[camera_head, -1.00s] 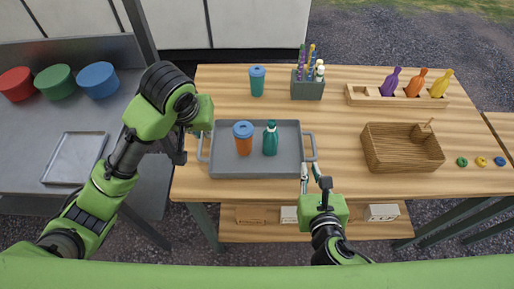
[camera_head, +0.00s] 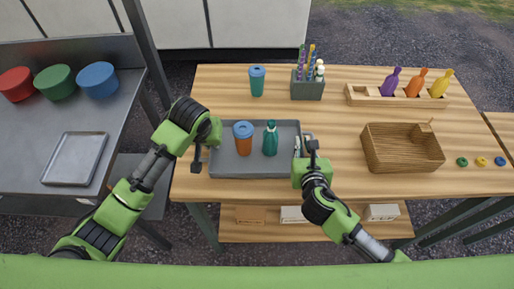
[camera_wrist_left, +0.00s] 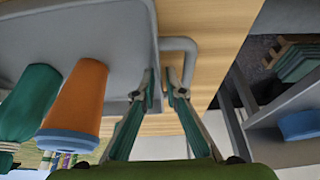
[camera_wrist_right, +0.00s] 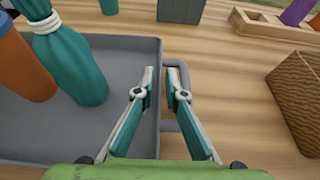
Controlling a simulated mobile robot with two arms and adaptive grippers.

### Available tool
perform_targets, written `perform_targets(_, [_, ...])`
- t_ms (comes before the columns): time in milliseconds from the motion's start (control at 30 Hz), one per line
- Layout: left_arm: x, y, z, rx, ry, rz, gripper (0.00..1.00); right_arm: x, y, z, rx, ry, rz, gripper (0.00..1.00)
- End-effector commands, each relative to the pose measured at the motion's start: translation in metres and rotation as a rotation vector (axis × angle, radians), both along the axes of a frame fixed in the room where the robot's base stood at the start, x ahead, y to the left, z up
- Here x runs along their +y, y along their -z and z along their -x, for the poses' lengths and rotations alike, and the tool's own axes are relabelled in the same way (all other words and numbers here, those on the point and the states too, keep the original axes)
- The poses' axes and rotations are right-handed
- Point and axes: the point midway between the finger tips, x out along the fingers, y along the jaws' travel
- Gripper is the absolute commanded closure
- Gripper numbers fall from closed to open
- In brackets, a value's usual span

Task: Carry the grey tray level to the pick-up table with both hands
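The grey tray (camera_head: 225,166) lies on the wooden table. An orange cup with a blue lid (camera_head: 243,143) and a teal bottle (camera_head: 270,142) stand upright on it. My left gripper (camera_head: 199,160) is at its left handle; in the left wrist view the open fingertips (camera_wrist_left: 163,88) are beside that handle (camera_wrist_left: 183,43), close to the tray wall. My right gripper (camera_head: 302,148) is at the right end, covering most of that handle. In the right wrist view the open fingertips (camera_wrist_right: 160,80) are over the tray's rim and the right handle (camera_wrist_right: 183,142). I cannot tell whether either touches.
A basket (camera_head: 400,160), a bottle rack (camera_head: 365,96), a utensil holder (camera_head: 307,88) and a blue-lidded teal cup (camera_head: 257,82) share the table. A metal counter (camera_head: 105,120) with bowls and a small tray stands left. Another wooden surface (camera_head: 503,128) shows at far right.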

Motion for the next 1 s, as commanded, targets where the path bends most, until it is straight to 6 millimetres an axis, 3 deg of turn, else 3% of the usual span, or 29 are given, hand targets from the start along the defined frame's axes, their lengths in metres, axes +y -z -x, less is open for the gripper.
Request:
perform_targets(367, [-0.0001,0.0048,-0.0018,0.000,0.000,0.000,0.89,-0.0001,0.0021,-0.0045,0.001,0.000,0.000,0.89])
perform_targets(433, [-0.0001,0.0047,-0.0017,0.000,0.000,0.000,1.00,-0.0001,0.0021,-0.0045,0.001,0.000,0.000,1.00])
perform_targets(1000, [-0.0002,-0.0041,-0.0025,-0.003,-0.001,0.001,1.00,0.0000,-0.0067,-0.0047,-0.002,0.000,0.000,1.00])
